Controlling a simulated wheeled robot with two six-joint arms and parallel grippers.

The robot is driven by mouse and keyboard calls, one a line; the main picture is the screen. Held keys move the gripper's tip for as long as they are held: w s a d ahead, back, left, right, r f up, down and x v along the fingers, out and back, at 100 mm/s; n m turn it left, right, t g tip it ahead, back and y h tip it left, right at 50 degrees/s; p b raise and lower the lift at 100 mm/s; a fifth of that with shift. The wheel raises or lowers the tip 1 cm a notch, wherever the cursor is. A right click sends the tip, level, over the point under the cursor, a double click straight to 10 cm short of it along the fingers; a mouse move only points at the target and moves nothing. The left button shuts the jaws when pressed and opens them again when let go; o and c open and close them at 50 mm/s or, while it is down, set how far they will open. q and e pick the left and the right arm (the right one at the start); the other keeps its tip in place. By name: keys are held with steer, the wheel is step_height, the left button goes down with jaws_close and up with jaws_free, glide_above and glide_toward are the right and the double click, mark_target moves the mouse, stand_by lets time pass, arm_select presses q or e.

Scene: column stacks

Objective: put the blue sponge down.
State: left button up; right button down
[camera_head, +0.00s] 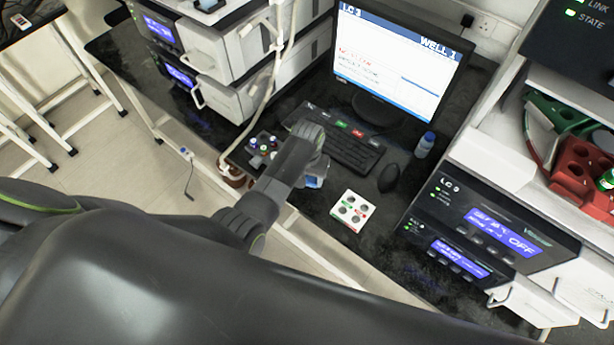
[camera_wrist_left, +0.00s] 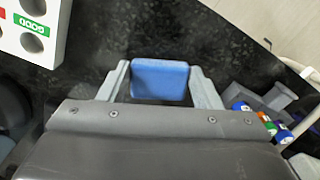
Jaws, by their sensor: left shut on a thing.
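The blue sponge (camera_wrist_left: 160,80) is between the two light grey fingers of my left gripper (camera_wrist_left: 162,88) in the left wrist view. The gripper is shut on it, over the black speckled worktop (camera_wrist_left: 120,35). In the head view only a small blue part of the sponge (camera_head: 313,182) shows below my left gripper (camera_head: 316,172), whose fingers are mostly hidden by the wrist. I cannot tell whether the sponge touches the worktop. My right gripper is not in view.
A white holed block (camera_head: 351,212) stands right of the gripper. A dark rack of coloured caps (camera_head: 262,146) is to its left. The keyboard (camera_head: 345,150), mouse (camera_head: 390,177) and blue-capped bottle (camera_head: 425,145) lie beyond. Instruments (camera_head: 480,235) stand at right. The worktop's front edge is close.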

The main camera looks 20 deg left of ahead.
arm_select(q)
steer(key=shift+f, duration=0.15)
steer(key=shift+f, duration=0.15)
steer(key=o, duration=0.9)
step_height(320, 180, up, 12)
steer(key=shift+r, duration=0.15)
stand_by(0.5)
